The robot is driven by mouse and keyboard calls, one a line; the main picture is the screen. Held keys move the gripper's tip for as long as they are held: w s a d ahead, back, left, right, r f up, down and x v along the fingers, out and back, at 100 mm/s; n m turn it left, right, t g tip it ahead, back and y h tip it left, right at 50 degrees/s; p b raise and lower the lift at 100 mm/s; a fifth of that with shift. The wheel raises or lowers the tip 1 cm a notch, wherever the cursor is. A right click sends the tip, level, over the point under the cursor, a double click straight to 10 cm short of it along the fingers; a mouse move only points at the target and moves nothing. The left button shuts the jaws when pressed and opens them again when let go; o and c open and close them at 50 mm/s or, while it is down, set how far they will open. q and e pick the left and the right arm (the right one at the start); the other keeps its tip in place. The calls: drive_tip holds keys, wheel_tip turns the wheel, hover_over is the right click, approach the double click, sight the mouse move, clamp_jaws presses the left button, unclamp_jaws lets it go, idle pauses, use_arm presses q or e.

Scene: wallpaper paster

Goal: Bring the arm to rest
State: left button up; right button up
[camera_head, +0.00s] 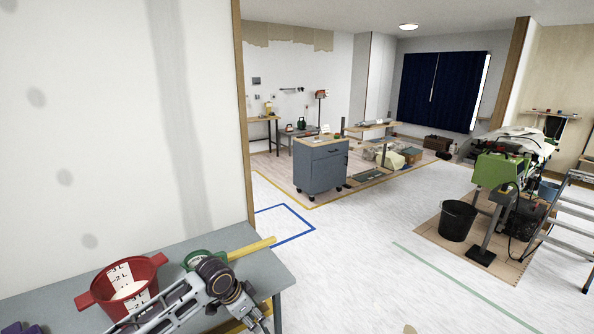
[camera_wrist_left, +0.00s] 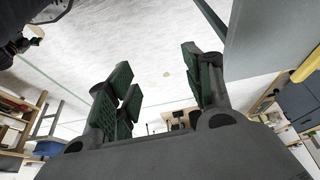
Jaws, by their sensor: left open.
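My left arm reaches in from the lower left in the head view, over the grey table (camera_head: 225,246). Its gripper (camera_head: 255,318) is near the table's front right corner, pointing down and right. In the left wrist view the gripper (camera_wrist_left: 160,85) has its green-padded fingers spread apart, with nothing between them. The floor shows beyond the fingers. The table's edge (camera_wrist_left: 265,45) is at the upper right of that view. My right gripper is not seen.
A red two-handled pot (camera_head: 123,286) with level marks stands on the table beside my left arm. A green ring (camera_head: 199,259) and a yellow bar (camera_head: 252,248) lie behind the wrist. A black bucket (camera_head: 457,221) and a ladder (camera_head: 570,220) stand right. The middle floor is clear.

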use_arm(q)
drive_tip(key=w+a+f+n+t, duration=0.1)
drive_tip(key=w+a+f+n, duration=0.15)
drive_tip(key=f, duration=0.55)
drive_tip(key=w+a+f+n, duration=0.1)
drive_tip(key=a+f+n, duration=0.15)
drive_tip(key=f, duration=0.65)
drive_tip(key=s+a+f+n+y, duration=0.1)
drive_tip(key=s+a+f, duration=0.35)
drive_tip(key=f, duration=0.45)
drive_tip(key=s+a+f+n+y, duration=0.1)
drive_tip(key=s+a+f, duration=0.3)
drive_tip(key=f, duration=0.5)
drive_tip(key=s+a+f+n+y, duration=0.1)
drive_tip(key=s+f, duration=0.6)
drive_tip(key=s, duration=0.2)
drive_tip(key=s+a+f, duration=0.1)
drive_tip(key=s+f, duration=0.5)
drive_tip(key=s, duration=0.3)
drive_tip(key=s+d+f+g, duration=0.1)
drive_tip(key=s+f, duration=0.3)
drive_tip(key=s, duration=0.9)
drive_tip(key=s+f+g, duration=0.1)
drive_tip(key=s+f, duration=0.3)
drive_tip(key=s, duration=0.9)
drive_tip(key=shift+s+d+g+y, duration=0.15)
drive_tip(key=shift+d+g+y, duration=0.15)
drive_tip(key=shift+d, duration=0.1)
